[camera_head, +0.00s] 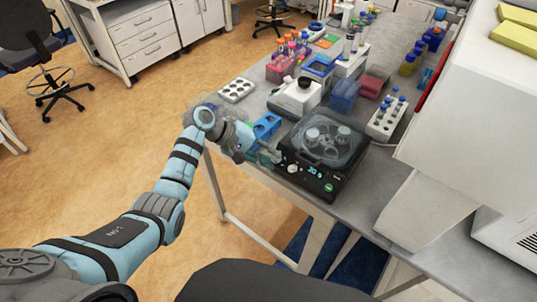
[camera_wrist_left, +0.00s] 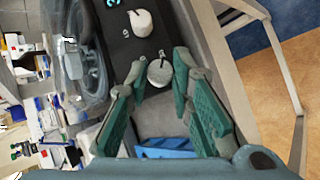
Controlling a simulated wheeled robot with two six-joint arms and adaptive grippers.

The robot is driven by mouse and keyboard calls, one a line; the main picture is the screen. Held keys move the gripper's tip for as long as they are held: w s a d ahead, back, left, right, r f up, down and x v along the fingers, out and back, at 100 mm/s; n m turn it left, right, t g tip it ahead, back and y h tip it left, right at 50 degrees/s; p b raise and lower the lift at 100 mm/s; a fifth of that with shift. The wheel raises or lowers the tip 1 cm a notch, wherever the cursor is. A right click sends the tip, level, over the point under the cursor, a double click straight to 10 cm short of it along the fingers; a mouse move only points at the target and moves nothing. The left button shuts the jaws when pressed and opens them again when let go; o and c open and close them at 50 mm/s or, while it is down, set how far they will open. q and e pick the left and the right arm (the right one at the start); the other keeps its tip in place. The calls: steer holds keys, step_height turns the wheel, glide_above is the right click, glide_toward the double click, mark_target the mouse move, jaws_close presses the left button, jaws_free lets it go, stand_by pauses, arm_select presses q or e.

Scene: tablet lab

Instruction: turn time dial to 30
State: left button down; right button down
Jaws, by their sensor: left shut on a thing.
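A black lab device (camera_head: 335,184) with a clear round lid (camera_head: 325,140) stands near the table's front edge. Its front panel has a small lit display (camera_head: 315,171) and a white dial (camera_head: 292,168). In the left wrist view, a pale dial (camera_wrist_left: 160,72) with a dark pointer line sits between my left fingertips (camera_wrist_left: 160,80). A second white dial (camera_wrist_left: 140,22) is beyond it, clear of the fingers. My left gripper (camera_head: 270,155) reaches the panel's left end and is shut on the near dial, which it hides in the head view. The dial markings are too small to read. My right gripper is not in view.
A blue rack (camera_head: 266,126) stands close behind my left gripper. A white tray with round wells (camera_head: 236,90) is farther left. A white tube rack (camera_head: 386,121) with blue-capped tubes stands right of the device. A large white machine (camera_head: 470,100) rises at the right.

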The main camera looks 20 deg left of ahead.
arm_select(q)
steer(key=shift+f, duration=0.1)
steer(key=c, duration=1.4)
jaws_free()
steer(key=v, duration=1.2)
